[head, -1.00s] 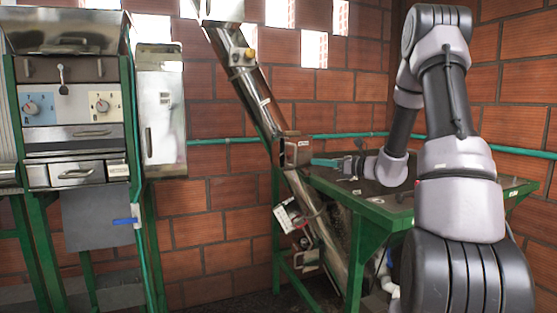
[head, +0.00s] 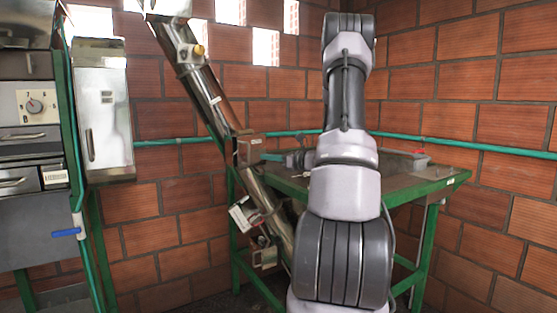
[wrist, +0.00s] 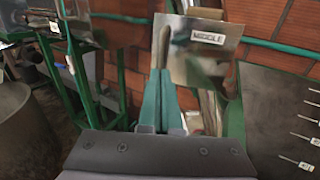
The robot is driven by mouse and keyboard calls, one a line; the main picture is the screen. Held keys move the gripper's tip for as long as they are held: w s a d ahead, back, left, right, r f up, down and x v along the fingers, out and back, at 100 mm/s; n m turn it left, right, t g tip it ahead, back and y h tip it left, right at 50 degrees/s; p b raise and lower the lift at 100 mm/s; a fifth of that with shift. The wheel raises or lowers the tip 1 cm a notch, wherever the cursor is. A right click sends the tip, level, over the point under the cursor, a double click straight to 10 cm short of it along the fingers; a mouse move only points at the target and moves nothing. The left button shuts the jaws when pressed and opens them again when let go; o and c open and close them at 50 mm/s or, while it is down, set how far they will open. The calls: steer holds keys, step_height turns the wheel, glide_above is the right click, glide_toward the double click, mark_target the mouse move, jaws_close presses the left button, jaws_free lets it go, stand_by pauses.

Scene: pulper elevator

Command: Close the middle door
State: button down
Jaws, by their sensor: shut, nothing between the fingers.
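The middle door is a shiny metal panel with a "MIDDLE" label, seen in the wrist view (wrist: 228,62). In the head view it appears as a small brownish panel (head: 251,149) standing out from the slanted metal elevator tube (head: 202,92). My gripper (wrist: 159,72) shows as two teal fingers close together, with nothing between them. Its tips overlap the door's left part, by a long upright grey handle-like piece (wrist: 164,46); I cannot tell whether they touch. In the head view my gripper (head: 268,157) is just right of the door, partly hidden by my arm.
A green-framed table (head: 420,184) stands right of the tube, under my arm. A metal cabinet (head: 103,112) and control panel (head: 36,106) stand at the left. A green pipe (head: 480,147) runs along the brick wall. Labelled rods (wrist: 300,137) show at the wrist view's right.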

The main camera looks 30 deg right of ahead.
glide_toward(240, 154)
steer(key=w, duration=0.3)
steer(key=shift+s+a+f, duration=0.1)
steer(key=shift+s+a, duration=0.1)
steer(key=shift+a, duration=0.1)
steer(key=w+a, duration=0.2)
steer(key=shift+w+a, duration=0.35)
steer(key=shift+w, duration=0.25)
steer(key=shift+a, duration=0.1)
